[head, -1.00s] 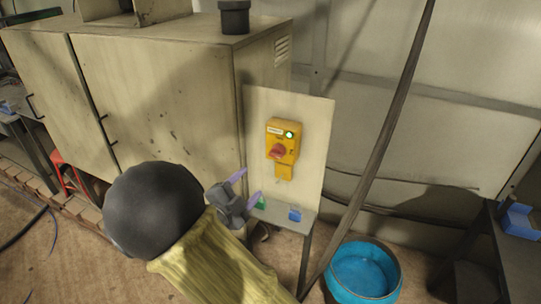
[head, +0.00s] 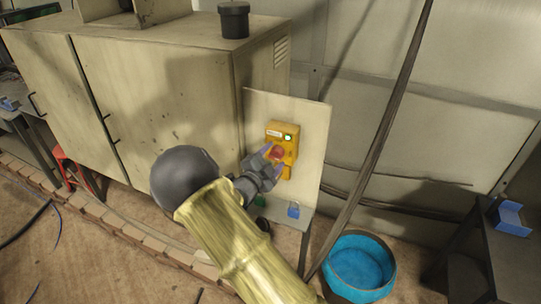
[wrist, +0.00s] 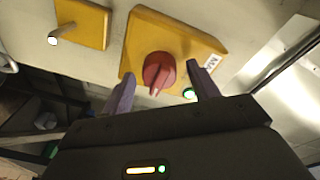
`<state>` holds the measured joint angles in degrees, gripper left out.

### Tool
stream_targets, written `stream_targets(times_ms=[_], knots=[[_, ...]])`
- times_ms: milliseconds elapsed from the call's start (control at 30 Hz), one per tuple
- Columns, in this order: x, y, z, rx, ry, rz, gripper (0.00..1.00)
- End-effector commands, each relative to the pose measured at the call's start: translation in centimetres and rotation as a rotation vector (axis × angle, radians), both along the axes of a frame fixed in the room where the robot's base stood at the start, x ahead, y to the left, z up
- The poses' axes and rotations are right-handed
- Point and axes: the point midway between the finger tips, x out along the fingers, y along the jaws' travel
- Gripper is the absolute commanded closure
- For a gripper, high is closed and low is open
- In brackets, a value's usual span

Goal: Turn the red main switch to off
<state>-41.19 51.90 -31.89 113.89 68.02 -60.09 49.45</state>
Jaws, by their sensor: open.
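The red main switch (head: 277,153) is a round knob on a yellow box (head: 287,132) fixed to a pale upright panel. In the wrist view the red knob (wrist: 158,70) shows a raised grip bar with a white mark at its lower end. The yellow housing (wrist: 140,35) carries a white label and a green light. My gripper (head: 271,162) is open in front of the box. In the wrist view its fingers (wrist: 168,76) stand on either side of the knob, with visible gaps. Whether the fingertips reach the knob's depth is unclear.
A smaller yellow plate (wrist: 82,22) with a metal pin sits beside the housing. A small table below holds a blue item (head: 293,210). A blue tub (head: 360,268) stands on the floor at right. A slanting dark pole (head: 385,120) stands right of the panel. Large cabinets (head: 160,90) stand left.

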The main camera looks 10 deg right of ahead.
Motion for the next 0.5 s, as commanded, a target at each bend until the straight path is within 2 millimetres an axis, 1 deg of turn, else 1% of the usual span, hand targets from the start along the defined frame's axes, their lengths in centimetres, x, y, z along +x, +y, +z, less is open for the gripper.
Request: stream_targets(times_ms=[233,267,300,467,500], knots=[[0.06,-0.05,-0.05,0.0,0.0,0.0,0.4],[0.06,-0.04,-0.04,0.0,0.0,0.0,0.44],[0.06,-0.03,-0.05,0.0,0.0,0.0,0.52],[0.04,0.0,-0.04,0.0,0.0,0.001,0.83],[0.04,0.01,-0.04,0.0,0.0,0.001,0.85]])
